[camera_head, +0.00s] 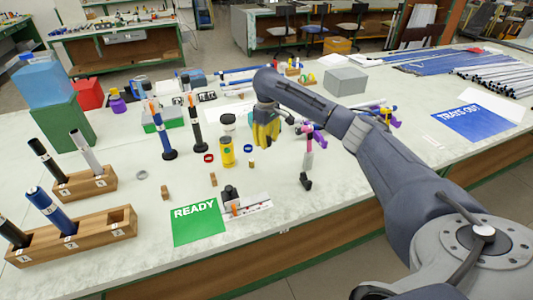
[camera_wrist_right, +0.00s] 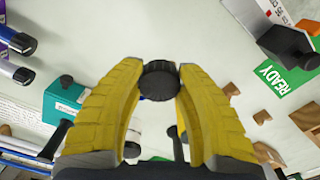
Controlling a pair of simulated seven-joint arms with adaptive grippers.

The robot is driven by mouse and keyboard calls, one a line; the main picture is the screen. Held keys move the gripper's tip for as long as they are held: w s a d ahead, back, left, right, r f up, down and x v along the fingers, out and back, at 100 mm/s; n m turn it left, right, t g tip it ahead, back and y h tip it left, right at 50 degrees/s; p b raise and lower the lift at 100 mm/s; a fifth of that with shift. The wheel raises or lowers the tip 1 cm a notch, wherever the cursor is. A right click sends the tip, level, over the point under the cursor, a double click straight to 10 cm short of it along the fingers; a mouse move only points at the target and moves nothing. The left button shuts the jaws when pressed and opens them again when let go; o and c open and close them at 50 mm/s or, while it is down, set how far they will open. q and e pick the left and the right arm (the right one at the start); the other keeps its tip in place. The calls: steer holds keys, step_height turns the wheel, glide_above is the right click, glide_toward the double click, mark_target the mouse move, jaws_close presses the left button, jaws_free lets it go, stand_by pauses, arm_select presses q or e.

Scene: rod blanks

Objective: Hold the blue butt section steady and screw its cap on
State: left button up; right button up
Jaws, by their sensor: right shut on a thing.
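The blue butt section (camera_head: 50,209) leans in the front wooden rack (camera_head: 100,230) at the left of the head view. My right gripper (camera_head: 265,135) is over the middle of the bench, well to the right of that section. In the right wrist view its yellow fingers (camera_wrist_right: 158,82) are closed on a round black cap (camera_wrist_right: 159,86) with a ridged rim, held at the fingertips. The cap cannot be made out in the head view. My left gripper is in neither view.
A green READY mat (camera_head: 198,222) lies near the front edge, with a small device beside it. A second wooden rack (camera_head: 88,187) holds more rods. A yellow bottle (camera_head: 227,152) and upright rods stand left of my right gripper.

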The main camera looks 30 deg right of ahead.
mark_target(267, 139)
step_height(267, 139, up, 7)
stand_by(0.3)
stand_by(0.4)
